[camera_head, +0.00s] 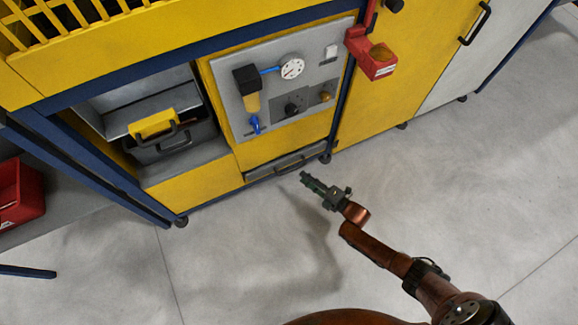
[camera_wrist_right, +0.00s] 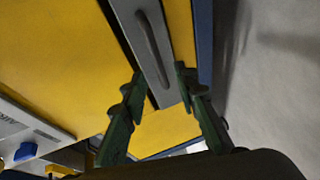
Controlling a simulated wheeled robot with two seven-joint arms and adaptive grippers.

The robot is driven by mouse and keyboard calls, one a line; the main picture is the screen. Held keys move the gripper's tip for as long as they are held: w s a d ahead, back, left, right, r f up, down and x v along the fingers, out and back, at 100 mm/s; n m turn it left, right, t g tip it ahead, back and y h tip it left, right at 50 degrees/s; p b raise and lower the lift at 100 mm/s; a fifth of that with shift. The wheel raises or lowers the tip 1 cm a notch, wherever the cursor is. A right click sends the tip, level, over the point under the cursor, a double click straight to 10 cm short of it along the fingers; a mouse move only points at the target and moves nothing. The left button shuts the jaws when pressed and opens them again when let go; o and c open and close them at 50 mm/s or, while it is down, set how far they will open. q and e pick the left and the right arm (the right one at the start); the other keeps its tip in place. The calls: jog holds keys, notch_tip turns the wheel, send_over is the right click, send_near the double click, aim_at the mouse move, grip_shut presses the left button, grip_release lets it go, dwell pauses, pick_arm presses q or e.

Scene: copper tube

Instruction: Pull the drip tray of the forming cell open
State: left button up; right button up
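The drip tray (camera_head: 274,170) is a low grey drawer front with a dark bar handle (camera_head: 290,163), at the foot of the yellow forming cell. In the right wrist view the tray front (camera_wrist_right: 164,86) runs up from the middle, with its handle (camera_wrist_right: 153,48) along it. The tray looks shut, its front about flush with the cell. My right gripper (camera_head: 304,177) is just right of and in front of the handle, apart from it. In the wrist view its green fingers (camera_wrist_right: 159,80) are spread and hold nothing. My left gripper is not in view.
Above the tray is a grey panel (camera_head: 228,98) with a gauge and valve. An open bay with a yellow-handled bin (camera_head: 153,124) is to its left. A red box (camera_head: 378,62) hangs at the right. The floor in front is clear.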

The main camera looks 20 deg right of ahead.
aim_at(293, 169)
jog(key=b+x, duration=0.3)
jog(key=x, duration=0.4)
jog(key=shift+w+a, duration=0.1)
jog(key=shift+w, duration=0.05)
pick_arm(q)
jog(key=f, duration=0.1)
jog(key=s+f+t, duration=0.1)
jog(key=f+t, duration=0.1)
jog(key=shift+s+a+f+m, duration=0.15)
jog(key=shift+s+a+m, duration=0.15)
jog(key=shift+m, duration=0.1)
pick_arm(e)
jog(key=shift+w, duration=0.2)
grip_shut()
jog(key=shift+s, duration=0.1)
